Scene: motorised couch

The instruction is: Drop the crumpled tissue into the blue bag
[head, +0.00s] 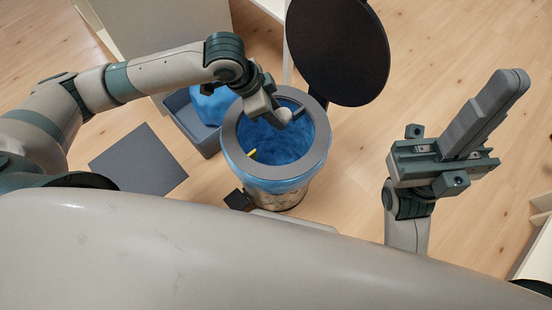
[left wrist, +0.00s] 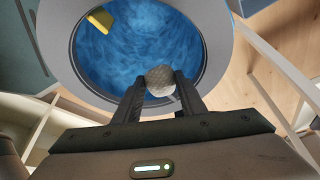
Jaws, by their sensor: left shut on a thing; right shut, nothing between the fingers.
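The crumpled tissue (head: 284,116) is a small whitish ball. My left gripper (head: 281,117) is shut on it and holds it over the opening of a round bin lined with the blue bag (head: 265,144). In the left wrist view the tissue (left wrist: 160,79) sits between the two dark fingertips (left wrist: 160,84), with the blue bag (left wrist: 140,40) behind it. The bin's grey ring rim (head: 313,165) surrounds the opening. My right gripper (head: 510,85) is shut and empty, well to the right of the bin.
The round black lid (head: 340,50) stands open behind the bin. A yellow object (head: 252,154) shows inside the bag, near its left edge. A grey box (head: 193,125) holding a blue bundle (head: 212,104) stands left of the bin. A dark flat square (head: 138,160) lies on the wooden floor.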

